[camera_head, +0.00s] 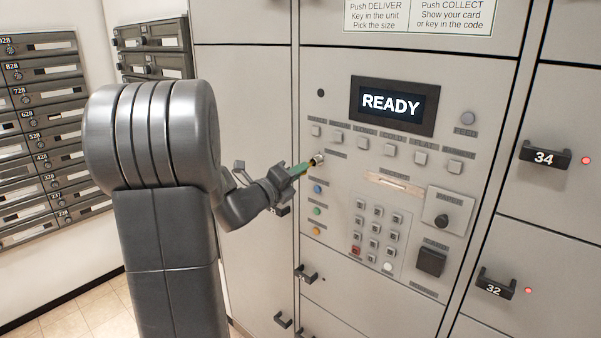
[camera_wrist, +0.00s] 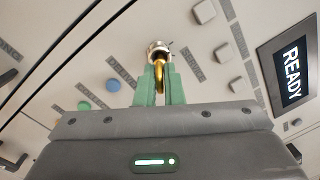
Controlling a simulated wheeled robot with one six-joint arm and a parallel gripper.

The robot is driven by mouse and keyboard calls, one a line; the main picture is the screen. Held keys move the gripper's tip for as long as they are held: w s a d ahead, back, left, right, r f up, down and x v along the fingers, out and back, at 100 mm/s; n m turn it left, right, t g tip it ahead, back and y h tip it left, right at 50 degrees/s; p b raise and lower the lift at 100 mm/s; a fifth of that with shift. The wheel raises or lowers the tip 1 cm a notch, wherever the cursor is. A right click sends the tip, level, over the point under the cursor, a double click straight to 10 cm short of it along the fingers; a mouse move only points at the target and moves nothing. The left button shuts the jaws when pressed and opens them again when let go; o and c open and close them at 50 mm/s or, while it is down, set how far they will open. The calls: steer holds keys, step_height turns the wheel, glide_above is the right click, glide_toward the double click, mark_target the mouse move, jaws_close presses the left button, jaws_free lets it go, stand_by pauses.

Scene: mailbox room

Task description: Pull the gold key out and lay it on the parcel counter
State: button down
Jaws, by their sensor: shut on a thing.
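The gold key (camera_wrist: 159,76) is between the green fingertips of my gripper (camera_wrist: 160,88) in the wrist view, and the fingers are shut on it. The key's far end meets a round silver lock (camera_wrist: 158,50) on the panel; how deep it sits in the lock cannot be told. In the head view my gripper (camera_head: 303,169) reaches the same silver lock (camera_head: 318,159) at the left of the control panel, and the key is mostly hidden by the fingers. The parcel counter is not recognisable in either view.
The panel has a READY screen (camera_head: 391,104), a row of square buttons, a keypad (camera_head: 376,230) and coloured round buttons (camera_head: 317,211) just below the lock. Locker doors with handles (camera_head: 544,157) stand at the right. Mailboxes (camera_head: 45,130) line the left wall. Some tiled floor (camera_head: 90,318) shows lower left.

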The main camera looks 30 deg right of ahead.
steer(key=shift+r+b+v, duration=0.1)
steer(key=shift+b+v, duration=0.4)
steer(key=shift+v, duration=0.9)
steer(key=shift+r+b+v, duration=0.15)
steer(key=shift+b+v, duration=0.3)
steer(key=shift+v, duration=0.95)
